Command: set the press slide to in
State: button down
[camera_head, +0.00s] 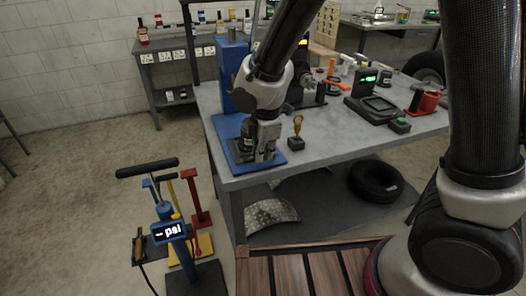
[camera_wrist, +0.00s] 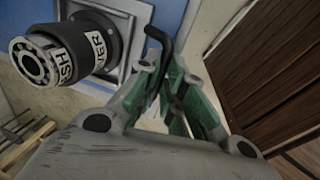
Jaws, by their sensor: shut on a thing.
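The blue press stands at the near left corner of the grey workbench, with a tall blue column (camera_head: 232,72) and a flat blue base plate (camera_head: 238,160). My gripper (camera_head: 260,150) is low over the base plate in the head view and hides part of the press. In the wrist view my gripper (camera_wrist: 168,85), with green finger pads, is shut on a thin black bent rod (camera_wrist: 182,42), which looks like a handle. A black labelled cylinder with a bearing-like end (camera_wrist: 70,52) is beside it at left. Whether the slide is in or out I cannot tell.
A small stand with an orange top (camera_head: 297,133) is right of the base plate. A scale with a green display (camera_head: 375,95) and a red vise-like tool (camera_head: 425,100) are farther right. Pumps (camera_head: 172,230) stand on the floor at left. A tyre (camera_head: 375,180) lies under the bench.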

jog(key=shift+w, duration=0.1)
jog(key=w+a, duration=0.1)
jog(key=w, duration=0.4)
jog(key=w+a, duration=0.2)
jog(key=w, duration=0.3)
jog(key=w+a, duration=0.1)
jog(key=w, duration=0.4)
jog(key=shift+a, duration=0.2)
jog(key=shift+w+r, duration=0.1)
jog(key=shift+w, duration=0.2)
jog(key=c, duration=1.6)
grip_release()
jog(key=shift+w+a, duration=0.1)
jog(key=shift+w, duration=0.05)
jog(key=shift+o, duration=0.4)
notch_tip(320, 180, up, 12)
jog(key=s, duration=0.2)
jog(key=shift+s+d, duration=0.15)
jog(key=shift+d, duration=0.2)
